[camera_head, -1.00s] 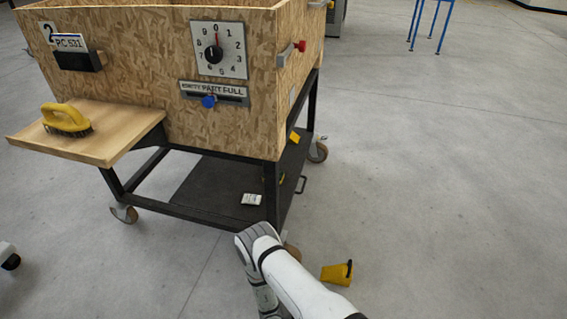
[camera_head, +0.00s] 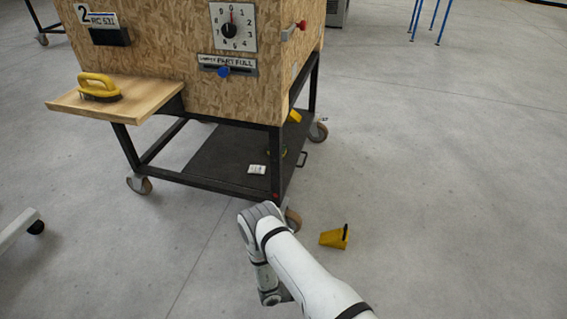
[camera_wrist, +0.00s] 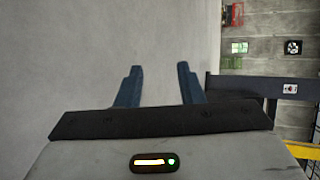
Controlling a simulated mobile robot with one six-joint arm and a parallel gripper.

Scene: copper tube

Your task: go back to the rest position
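My arm (camera_head: 305,275) reaches from the lower right of the head view, bent at the elbow, with its far part pointing down. The gripper's fingers cannot be made out in the head view. In the wrist view my gripper (camera_wrist: 160,85) shows two blue fingers standing apart. Nothing is between them, only plain grey surface behind.
A yellow wedge (camera_head: 334,238) lies on the floor right of my arm. A yellow brush (camera_head: 98,85) rests on the cart's side shelf (camera_head: 140,103). A white label (camera_head: 257,169) lies on the cart's lower shelf. A white leg with a castor (camera_head: 22,228) stands at left. Floor at right is clear.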

